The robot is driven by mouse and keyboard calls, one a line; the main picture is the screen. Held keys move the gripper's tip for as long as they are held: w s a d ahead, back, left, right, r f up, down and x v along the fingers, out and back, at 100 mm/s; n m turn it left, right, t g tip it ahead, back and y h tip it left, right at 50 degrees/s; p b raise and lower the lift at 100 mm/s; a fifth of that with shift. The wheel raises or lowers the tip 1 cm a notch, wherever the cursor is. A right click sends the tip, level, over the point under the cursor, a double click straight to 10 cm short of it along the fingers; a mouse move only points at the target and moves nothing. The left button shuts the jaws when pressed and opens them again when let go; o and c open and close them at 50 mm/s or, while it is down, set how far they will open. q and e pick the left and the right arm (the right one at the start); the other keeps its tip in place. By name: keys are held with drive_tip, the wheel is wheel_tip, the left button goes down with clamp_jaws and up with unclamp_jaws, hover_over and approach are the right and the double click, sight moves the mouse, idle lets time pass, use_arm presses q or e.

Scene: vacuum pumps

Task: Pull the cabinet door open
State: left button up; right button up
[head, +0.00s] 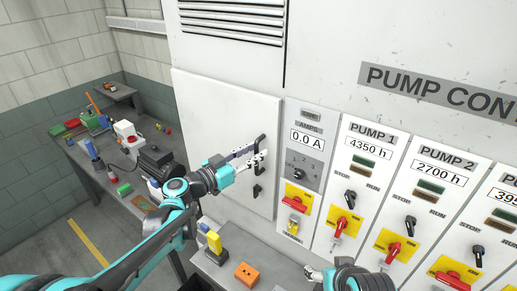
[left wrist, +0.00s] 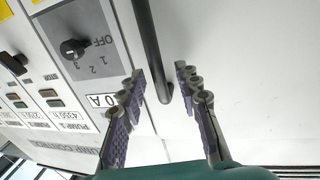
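The white cabinet door (head: 218,112) is left of the pump panels and looks closed or nearly so. My left gripper (head: 256,157) is at the handle. In the left wrist view its purple-padded fingers (left wrist: 160,80) are apart, with the handle (left wrist: 148,40) between them and a visible space on the right. Contact with the left finger is unclear. My right gripper (head: 314,272) is low in the head view, partly cut off, its finger opening unclear.
The pump panels (head: 365,170) with red and black switches adjoin the door on the right. A grey bench (head: 85,160) with tools stands at the left. A lower surface before the cabinet holds an orange block (head: 247,274) and a yellow-topped item (head: 214,243).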

use_arm(q)
drive_tip(key=shift+w+d, duration=0.45)
drive_tip(key=shift+d, duration=0.05)
clamp_jaws()
